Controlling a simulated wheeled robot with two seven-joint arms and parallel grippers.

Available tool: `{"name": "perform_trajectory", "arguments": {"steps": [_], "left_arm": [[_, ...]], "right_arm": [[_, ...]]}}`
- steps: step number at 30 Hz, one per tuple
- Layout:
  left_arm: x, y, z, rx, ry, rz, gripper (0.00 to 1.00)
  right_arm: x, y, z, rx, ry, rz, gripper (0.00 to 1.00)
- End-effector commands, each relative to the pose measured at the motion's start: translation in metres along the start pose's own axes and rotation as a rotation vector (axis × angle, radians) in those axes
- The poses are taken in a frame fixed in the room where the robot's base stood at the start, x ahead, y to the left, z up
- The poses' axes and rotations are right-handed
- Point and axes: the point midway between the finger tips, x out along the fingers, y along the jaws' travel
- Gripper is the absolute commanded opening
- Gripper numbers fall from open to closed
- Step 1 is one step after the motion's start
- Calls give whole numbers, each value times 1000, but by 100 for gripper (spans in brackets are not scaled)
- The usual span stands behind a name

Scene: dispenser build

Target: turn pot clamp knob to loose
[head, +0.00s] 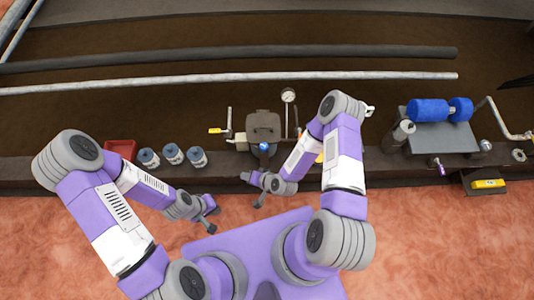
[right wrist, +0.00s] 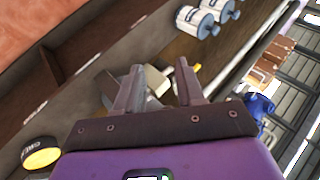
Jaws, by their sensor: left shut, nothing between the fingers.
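A dark grey dispenser-like unit (head: 263,125) stands on the bench at centre. A small round blue knob (head: 264,146) shows on its front side; I cannot tell for sure that it is the pot clamp knob. My right gripper (head: 251,188) is open, in front of and below the unit, apart from the blue knob. In the right wrist view its fingers (right wrist: 158,80) are spread with nothing held, and grey block-like parts (right wrist: 156,82) show beyond them. My left gripper (head: 209,222) is shut and empty, low at centre left, away from the bench objects.
To the right are a grey bottle (head: 398,136) and a blue roller (head: 430,110) on a grey plate (head: 440,140). The orange floor is open.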

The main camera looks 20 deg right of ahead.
Motion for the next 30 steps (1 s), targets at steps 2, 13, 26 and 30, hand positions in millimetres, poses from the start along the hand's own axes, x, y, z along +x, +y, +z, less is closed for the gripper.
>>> {"name": "perform_trajectory", "arguments": {"steps": [2, 13, 26, 30], "left_arm": [[11, -4, 0, 0, 0, 0, 0], [37, -14, -2, 0, 0, 0, 0], [49, -18, -2, 1, 1, 0, 0], [57, -21, -3, 1, 0, 0, 0]], "right_arm": [[29, 3, -6, 112, 153, -100, 38], [31, 31, -49, 646, 926, -466, 38], [19, 50, -72, 771, 1151, -541, 38], [27, 52, -94, 773, 1151, -538, 38]]}}
